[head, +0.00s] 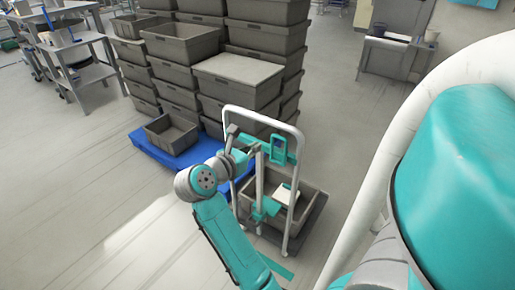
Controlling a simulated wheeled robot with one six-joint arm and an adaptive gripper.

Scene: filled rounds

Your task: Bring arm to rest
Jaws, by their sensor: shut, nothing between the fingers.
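My arm reaches up from the bottom middle of the head view, with its teal link and grey elbow joint in front of a white-framed trolley (294,215). My gripper (232,132) is small in the picture, at the far end of the arm beside the trolley's upper bar. It is shut, with nothing seen in it. Its fingers are hard to make out against the grey crates behind. Whether it touches the trolley frame cannot be told.
The trolley carries a grey tote (312,207) with a white item inside, and a teal handheld device (277,148). Behind stand stacked grey crates (180,45); a small open crate (171,134) sits on a blue pallet (150,150). Left floor is clear.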

